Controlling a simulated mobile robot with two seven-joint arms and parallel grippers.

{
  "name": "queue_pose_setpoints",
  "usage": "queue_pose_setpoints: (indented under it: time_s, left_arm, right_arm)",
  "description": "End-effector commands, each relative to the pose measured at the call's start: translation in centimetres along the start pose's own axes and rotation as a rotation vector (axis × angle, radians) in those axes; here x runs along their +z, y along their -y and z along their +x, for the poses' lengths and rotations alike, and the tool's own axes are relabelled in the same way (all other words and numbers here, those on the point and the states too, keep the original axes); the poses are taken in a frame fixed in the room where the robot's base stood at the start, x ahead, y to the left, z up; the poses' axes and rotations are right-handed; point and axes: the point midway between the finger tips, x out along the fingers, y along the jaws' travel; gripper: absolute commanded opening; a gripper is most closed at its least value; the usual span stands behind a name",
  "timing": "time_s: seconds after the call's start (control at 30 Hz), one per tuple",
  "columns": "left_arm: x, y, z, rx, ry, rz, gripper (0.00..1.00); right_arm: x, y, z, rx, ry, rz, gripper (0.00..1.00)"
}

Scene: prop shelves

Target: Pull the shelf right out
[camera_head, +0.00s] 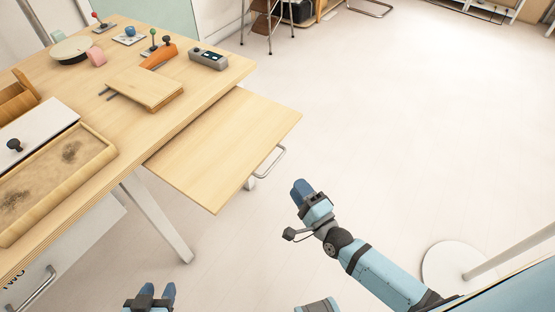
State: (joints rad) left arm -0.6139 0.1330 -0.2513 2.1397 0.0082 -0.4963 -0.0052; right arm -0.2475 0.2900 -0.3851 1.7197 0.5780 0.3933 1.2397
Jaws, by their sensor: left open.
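The shelf (228,147) is a pale wooden board that sticks out from under the right edge of the wooden table. A metal bar handle (270,163) is on its outer edge. My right gripper (301,189) comes in from the lower right and is just beyond the handle, to its lower right, apart from it. Its blue fingers look close together, and I cannot tell if there is a gap. My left gripper (158,294) is at the bottom edge, partly cut off, open and empty, well below the shelf.
The wooden table (215,85) carries a sand tray (62,170), a board (146,88), a grey device (208,59) and several small joystick-like props. A slanted white table leg (158,222) stands below the shelf. The floor to the right is clear up to a round white base (455,262).

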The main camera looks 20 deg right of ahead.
Motion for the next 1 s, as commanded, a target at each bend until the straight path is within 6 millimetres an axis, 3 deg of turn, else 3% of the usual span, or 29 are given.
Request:
queue_pose_setpoints:
  time_s: [0.3,0.5,0.93,1.0]
  left_arm:
    - [0.1,0.0,0.1,0.002,-0.004,-0.001,0.43]
    - [0.1,0.0,0.1,0.003,-0.006,-0.002,0.43]
    - [0.0,0.0,0.1,0.003,-0.008,-0.003,0.43]
    - [0.0,0.0,0.1,0.003,-0.009,-0.003,0.43]
  right_arm:
    - [0.0,0.0,7.0,-0.002,0.000,-0.002,0.35]
    - [0.0,0.0,9.7,-0.001,0.001,-0.002,0.35]
    - [0.0,0.0,10.7,0.001,0.001,-0.003,0.35]
    - [0.0,0.0,10.7,0.001,0.001,-0.003,0.21]
